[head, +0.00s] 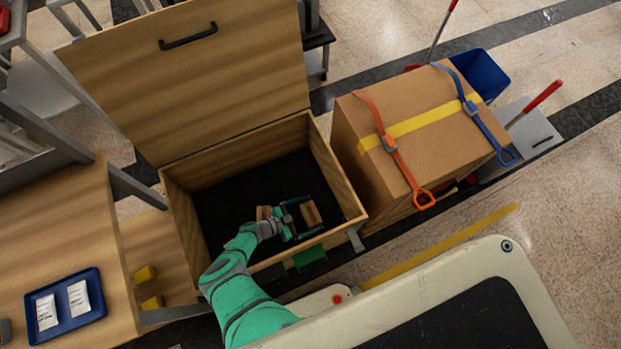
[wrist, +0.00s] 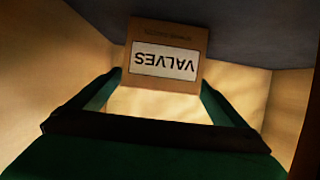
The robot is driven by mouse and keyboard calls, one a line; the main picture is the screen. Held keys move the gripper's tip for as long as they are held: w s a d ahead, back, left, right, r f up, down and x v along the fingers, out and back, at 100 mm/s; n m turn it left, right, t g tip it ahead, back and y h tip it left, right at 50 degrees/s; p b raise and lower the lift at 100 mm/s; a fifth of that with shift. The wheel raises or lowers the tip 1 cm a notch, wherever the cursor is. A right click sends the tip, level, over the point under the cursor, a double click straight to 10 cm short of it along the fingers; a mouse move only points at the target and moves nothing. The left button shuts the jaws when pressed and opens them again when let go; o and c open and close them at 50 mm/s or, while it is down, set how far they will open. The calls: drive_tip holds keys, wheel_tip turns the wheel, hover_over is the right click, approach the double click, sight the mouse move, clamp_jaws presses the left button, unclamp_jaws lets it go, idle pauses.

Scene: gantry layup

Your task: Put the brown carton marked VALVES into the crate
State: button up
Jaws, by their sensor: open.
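The brown carton marked VALVES (wrist: 165,35) shows in the wrist view with its white label upside down. In the head view a small brown carton (head: 312,213), which I take to be it, is inside the open wooden crate (head: 345,188), near the front wall. My gripper (head: 312,214) reaches down into the crate with its fingers open, one on each side of this carton. In the wrist view the carton is at the fingertips (wrist: 162,80); I cannot tell whether they touch it. The carton's underside is hidden.
Another small brown item (head: 263,212) lies in the crate, partly behind my wrist. The crate's lid (head: 200,85) stands open at the back. A large strapped box (head: 425,125) stands close on the right. A blue tray (head: 65,333) with white packets is at the lower left.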

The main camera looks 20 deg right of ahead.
drive_tip(key=shift+r, duration=0.15)
drive_tip(key=shift+a+r, duration=0.2)
drive_tip(key=shift+a, duration=0.15)
drive_tip(key=v, duration=1.1)
drive_tip(key=shift+a, duration=0.15)
